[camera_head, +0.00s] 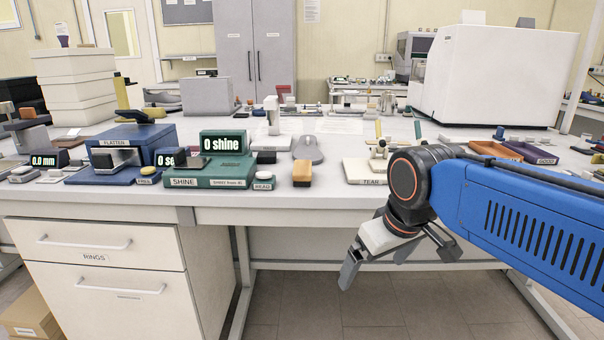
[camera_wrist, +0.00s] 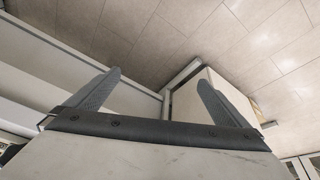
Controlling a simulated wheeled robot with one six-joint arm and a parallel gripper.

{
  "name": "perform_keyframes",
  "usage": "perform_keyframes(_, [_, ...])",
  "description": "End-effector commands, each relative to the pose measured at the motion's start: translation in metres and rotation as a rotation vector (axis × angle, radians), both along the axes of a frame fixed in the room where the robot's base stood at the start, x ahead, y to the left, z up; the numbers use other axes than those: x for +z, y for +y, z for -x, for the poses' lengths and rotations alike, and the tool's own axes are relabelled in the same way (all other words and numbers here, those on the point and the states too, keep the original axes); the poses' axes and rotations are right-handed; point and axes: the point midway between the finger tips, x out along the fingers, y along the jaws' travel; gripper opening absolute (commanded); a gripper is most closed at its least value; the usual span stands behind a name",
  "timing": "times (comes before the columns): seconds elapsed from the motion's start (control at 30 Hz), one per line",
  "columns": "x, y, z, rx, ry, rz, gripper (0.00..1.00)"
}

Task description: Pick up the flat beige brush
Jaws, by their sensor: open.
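A small tan block with a darker underside (camera_head: 302,173) stands near the front edge of the bench, right of the green shine tester; it may be the flat beige brush, but I cannot tell for sure. My gripper (camera_head: 398,264) hangs in front of the bench, below the level of its top, to the right of and lower than that block. Its two fingers are spread with nothing between them. In the wrist view the gripper (camera_wrist: 160,77) also shows open and empty, over floor and furniture. No brush shows in the wrist view.
The green shine tester (camera_head: 222,171) and blue flatten tester (camera_head: 130,150) stand on the bench at left. A grey mouse-shaped object (camera_head: 307,149) lies behind the tan block. The tear tester (camera_head: 365,170) sits near my arm. The drawer cabinet (camera_head: 100,262) is below.

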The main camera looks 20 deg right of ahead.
Motion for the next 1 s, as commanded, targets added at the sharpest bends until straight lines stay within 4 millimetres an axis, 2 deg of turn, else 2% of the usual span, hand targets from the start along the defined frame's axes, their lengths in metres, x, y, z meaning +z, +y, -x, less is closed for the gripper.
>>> perform_keyframes(0.5, [0.129,0.014,-0.1,0.325,0.108,0.095,1.0])
perform_keyframes(0.7, [0.173,0.021,-0.14,0.463,0.152,0.126,1.0])
perform_keyframes(1.0, [0.228,0.034,-0.198,0.674,0.214,0.164,1.0])
